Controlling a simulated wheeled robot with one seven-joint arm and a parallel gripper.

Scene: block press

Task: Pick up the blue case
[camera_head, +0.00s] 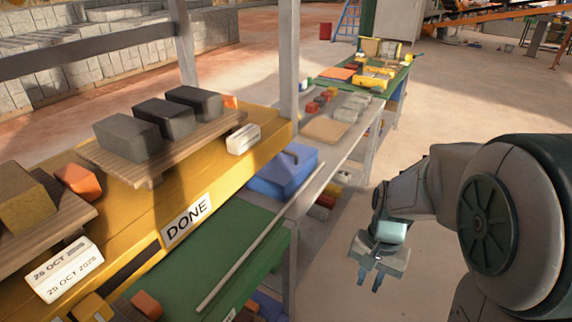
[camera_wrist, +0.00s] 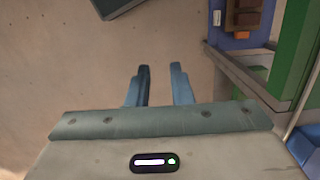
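The blue case (camera_head: 283,172) sits on the bench, just behind the green work surface and to the right of the yellow ledge marked DONE. A dark handle shows on its top. My gripper (camera_head: 369,282) hangs over the floor to the right of the bench, apart from the case. Its two fingers point down with a gap between them. In the wrist view my gripper (camera_wrist: 160,85) is open with nothing between its fingers, above bare floor. The blue case cannot be made out for sure in the wrist view.
A wooden board (camera_head: 155,178) with several dark blocks lies on the yellow ledge. A grey post (camera_head: 289,70) rises close behind the case. A thin rod (camera_head: 247,252) lies along the green surface (camera_head: 218,228). A shelf with coloured items sits below.

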